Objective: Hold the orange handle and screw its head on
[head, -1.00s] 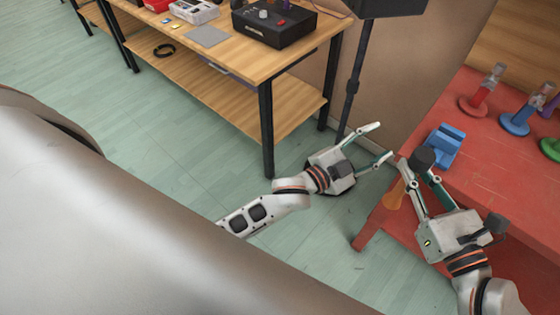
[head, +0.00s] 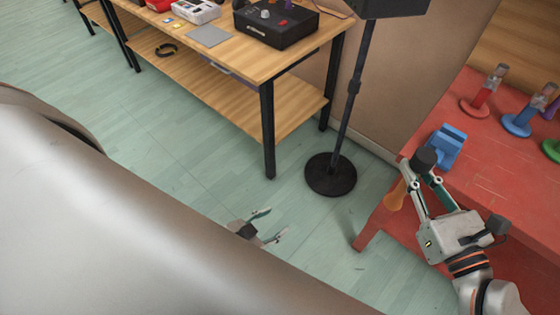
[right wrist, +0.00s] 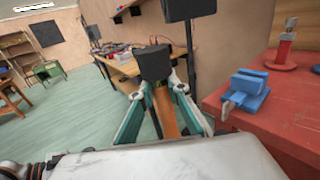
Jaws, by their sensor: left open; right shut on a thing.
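My right gripper (head: 420,176) is shut on the orange handle (head: 395,197) at the left edge of the red table. The dark head (head: 424,159) sits at the upper end of the handle. In the right wrist view the orange handle (right wrist: 165,112) stands between the fingers (right wrist: 160,95) with the dark head (right wrist: 154,63) on top of it. I cannot tell how tightly the head is seated. My left gripper (head: 275,222) is open and empty, low over the floor, well apart from the handle. Most of the left arm is hidden behind my body.
The red table (head: 490,180) carries a blue block-like holder (head: 445,146) and red (head: 484,97), blue (head: 525,118) and green stands. A black stand with a round base (head: 331,175) is on the floor beside the wooden bench (head: 240,55).

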